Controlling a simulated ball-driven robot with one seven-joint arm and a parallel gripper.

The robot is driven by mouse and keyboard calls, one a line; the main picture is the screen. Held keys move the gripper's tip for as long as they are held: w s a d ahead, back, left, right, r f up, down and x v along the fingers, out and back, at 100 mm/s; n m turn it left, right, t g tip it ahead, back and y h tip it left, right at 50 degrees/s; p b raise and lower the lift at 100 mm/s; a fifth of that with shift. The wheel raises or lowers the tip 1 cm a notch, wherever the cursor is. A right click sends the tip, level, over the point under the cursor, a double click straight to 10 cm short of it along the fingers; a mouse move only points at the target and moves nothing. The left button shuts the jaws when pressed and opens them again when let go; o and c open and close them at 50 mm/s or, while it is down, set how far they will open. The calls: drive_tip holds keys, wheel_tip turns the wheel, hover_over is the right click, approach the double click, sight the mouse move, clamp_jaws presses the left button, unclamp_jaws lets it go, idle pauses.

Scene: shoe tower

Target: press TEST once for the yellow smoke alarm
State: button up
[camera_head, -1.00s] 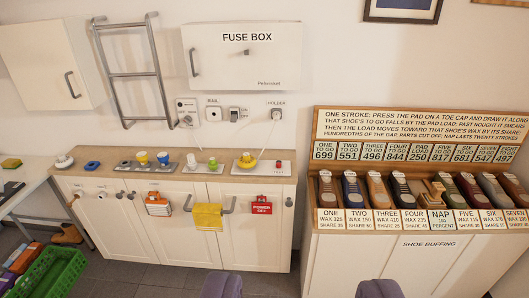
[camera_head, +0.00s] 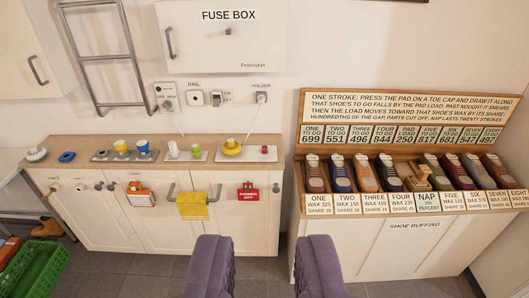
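A yellow domed thing (camera_head: 232,146), likely the yellow smoke alarm, sits on a pale plate (camera_head: 248,156) at the right end of the cabinet's wooden top. A small red button (camera_head: 264,150) shows on the right part of that plate; its lettering is too small to read. My gripper (camera_head: 265,238) shows as two purple fingers at the bottom of the view, apart with only floor and cabinet front visible between them. It is open and empty, low in the picture and clear of the plate.
Other plates with coloured domes and cups (camera_head: 122,147) stand along the cabinet top to the left. A fuse box (camera_head: 230,38) and wall sockets (camera_head: 196,98) hang above. A shoe-buffing stand (camera_head: 410,225) is at right. A green crate (camera_head: 35,268) lies at lower left.

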clamp_jaws()
idle(1.4)
